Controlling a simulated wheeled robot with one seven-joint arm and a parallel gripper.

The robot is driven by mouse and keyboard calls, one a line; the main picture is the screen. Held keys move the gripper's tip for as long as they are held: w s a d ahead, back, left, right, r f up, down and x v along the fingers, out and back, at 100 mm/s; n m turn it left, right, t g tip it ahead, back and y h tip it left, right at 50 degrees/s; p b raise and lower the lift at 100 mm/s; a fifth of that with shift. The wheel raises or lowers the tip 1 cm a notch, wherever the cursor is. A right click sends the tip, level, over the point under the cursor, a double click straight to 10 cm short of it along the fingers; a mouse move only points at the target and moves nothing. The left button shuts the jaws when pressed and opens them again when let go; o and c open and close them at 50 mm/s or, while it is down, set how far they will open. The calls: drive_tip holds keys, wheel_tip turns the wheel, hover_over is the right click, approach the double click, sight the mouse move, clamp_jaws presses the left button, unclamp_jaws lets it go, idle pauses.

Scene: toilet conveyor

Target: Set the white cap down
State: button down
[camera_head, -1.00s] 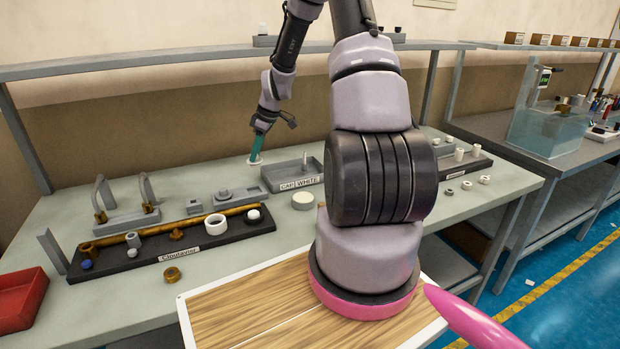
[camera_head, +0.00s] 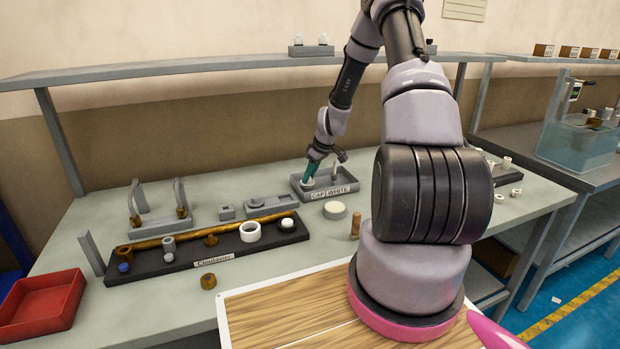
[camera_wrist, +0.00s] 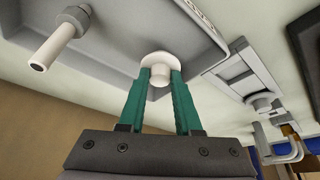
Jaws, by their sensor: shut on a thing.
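The white cap (camera_wrist: 159,62) is a round white flange with a short stub, seen close up in the wrist view. My gripper (camera_wrist: 160,84) has green fingers shut on the cap's stub. In the head view my gripper (camera_head: 311,171) reaches down to the left part of the grey tray (camera_head: 345,188) labelled "CAP WHITE", and the cap (camera_head: 308,183) shows at its fingertips. The cap is over or in the tray; I cannot tell whether it touches the tray floor. A pale peg with a wider grey base (camera_wrist: 62,40) stands in the same tray.
The black Climutator board (camera_head: 160,262) with a brass pipe and small parts lies left of the tray. A round white disc (camera_head: 335,210) and a brown peg (camera_head: 356,225) stand in front. A red bin (camera_head: 40,305) is at the left.

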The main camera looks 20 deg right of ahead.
drive_tip(key=shift+f, duration=0.35)
drive_tip(key=shift+f, duration=0.2)
drive_tip(key=c, duration=0.6)
unclamp_jaws()
drive_tip(key=shift+r, duration=0.1)
